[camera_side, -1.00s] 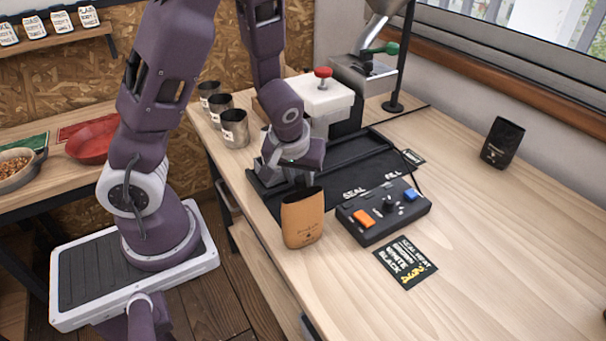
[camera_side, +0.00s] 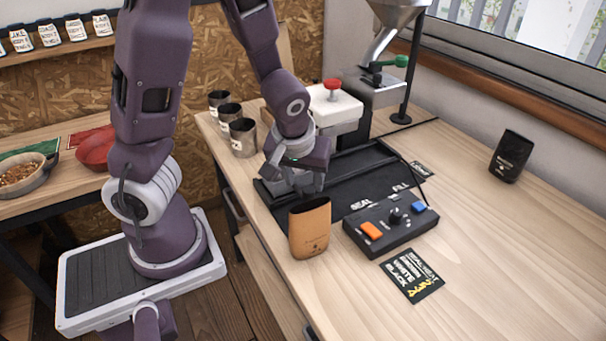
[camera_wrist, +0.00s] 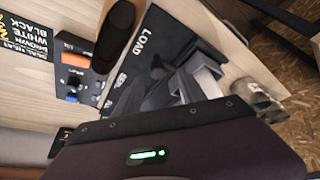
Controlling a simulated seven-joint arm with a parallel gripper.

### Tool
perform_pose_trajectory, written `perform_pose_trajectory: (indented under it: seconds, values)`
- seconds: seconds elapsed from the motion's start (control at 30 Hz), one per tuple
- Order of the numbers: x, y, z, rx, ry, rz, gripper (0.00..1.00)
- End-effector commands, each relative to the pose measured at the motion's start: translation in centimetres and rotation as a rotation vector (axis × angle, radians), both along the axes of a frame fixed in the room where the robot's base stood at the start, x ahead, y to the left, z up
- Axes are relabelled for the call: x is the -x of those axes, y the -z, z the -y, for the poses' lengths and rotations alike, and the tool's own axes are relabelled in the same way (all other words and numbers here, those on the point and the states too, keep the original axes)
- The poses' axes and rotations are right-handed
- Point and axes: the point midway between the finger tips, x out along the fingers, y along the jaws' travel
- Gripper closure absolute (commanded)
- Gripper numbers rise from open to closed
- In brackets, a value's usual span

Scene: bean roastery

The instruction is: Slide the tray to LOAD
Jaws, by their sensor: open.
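A low black tray or track (camera_side: 362,157) with raised edges lies on a black mat (camera_side: 352,193) in the side view; I cannot clearly tell the tray from its rails. My gripper (camera_side: 308,190) points down over the left end of the mat, just behind the brown bag. It is open. Its fingers partly hide what lies beneath, and contact with the tray cannot be told. In the wrist view, the grey and dark finger parts (camera_wrist: 190,82) hang over the dark mat. The white word LOAD (camera_wrist: 150,46) shows near its edge. SEAL and FILL show in the side view.
An open brown bag (camera_side: 310,229) stands close in front of my gripper. A control box (camera_side: 390,222) with orange and blue buttons lies right of it. Metal cups (camera_side: 242,138) and a white sealer head (camera_side: 333,108) stand behind. The table's right side is mostly clear, except a black bag (camera_side: 510,156).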

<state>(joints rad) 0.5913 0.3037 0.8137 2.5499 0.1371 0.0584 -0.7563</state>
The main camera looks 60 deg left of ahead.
Motion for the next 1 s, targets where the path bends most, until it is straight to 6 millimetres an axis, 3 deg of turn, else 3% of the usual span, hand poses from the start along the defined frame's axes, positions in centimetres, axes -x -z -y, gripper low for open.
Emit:
perform_pose_trajectory:
  seconds: [0.2, 0.63, 0.73, 0.87, 1.0]
  values:
    - [0.6, -2.1, 0.7, 0.002, 0.004, 0.002, 0.52]
    - [0.8, -2.6, 0.8, 0.005, 0.0, -0.002, 0.52]
    - [1.5, -3.3, 1.8, 0.068, 0.043, -0.018, 0.52]
    - [4.0, -8.0, 4.8, 0.212, 0.26, -0.005, 0.52]
    - [8.4, -14.0, 7.0, 0.17, 0.556, 0.081, 0.52]
